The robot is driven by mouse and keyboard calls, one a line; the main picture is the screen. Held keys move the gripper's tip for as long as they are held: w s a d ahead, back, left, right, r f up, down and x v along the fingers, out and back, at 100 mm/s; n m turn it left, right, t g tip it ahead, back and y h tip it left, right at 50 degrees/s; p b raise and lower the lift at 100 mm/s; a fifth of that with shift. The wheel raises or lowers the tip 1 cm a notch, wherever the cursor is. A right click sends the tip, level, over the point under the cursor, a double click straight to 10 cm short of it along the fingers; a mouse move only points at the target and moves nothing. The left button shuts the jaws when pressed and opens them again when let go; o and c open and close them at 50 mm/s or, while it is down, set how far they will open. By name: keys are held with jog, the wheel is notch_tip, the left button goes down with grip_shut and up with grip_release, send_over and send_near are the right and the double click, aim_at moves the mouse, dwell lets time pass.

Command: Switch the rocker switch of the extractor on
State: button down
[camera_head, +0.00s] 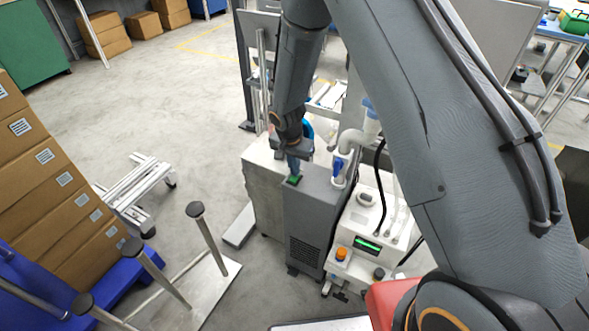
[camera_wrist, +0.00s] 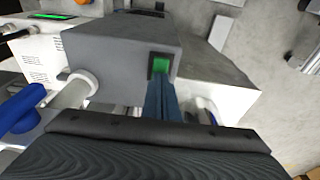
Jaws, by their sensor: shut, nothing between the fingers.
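The extractor is a dark grey box (camera_head: 312,212) with a vent grille low on its front, standing in the middle of the head view. It also shows in the wrist view (camera_wrist: 115,45). Its green rocker switch (camera_head: 293,180) sits on the top face, and in the wrist view the green switch (camera_wrist: 160,66) has a dark frame. My gripper (camera_head: 294,168) points down just above the switch. In the wrist view its shut blue-grey fingers (camera_wrist: 160,88) reach the near edge of the switch and hide part of it. I cannot tell whether they touch it.
A white hose with a blue fitting (camera_head: 338,168) rises beside the extractor. A white machine (camera_head: 365,235) with a green display stands close to its right. Stacked cartons (camera_head: 50,185) and a cart with upright posts (camera_head: 190,280) stand at left. Floor between is open.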

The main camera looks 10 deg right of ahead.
jog(key=shift+s+f, duration=0.2)
jog(key=shift+f, duration=0.05)
jog(key=shift+s+a, duration=0.4)
jog(key=shift+s, duration=0.15)
jog(key=shift+r, duration=0.15)
jog(key=shift+a+r, duration=0.1)
jog(key=shift+r, duration=0.2)
notch_tip(320, 180, up, 13)
jog(key=s+a, duration=0.1)
jog(key=s, duration=0.1)
jog(key=shift+a, duration=0.1)
dwell(0.5)
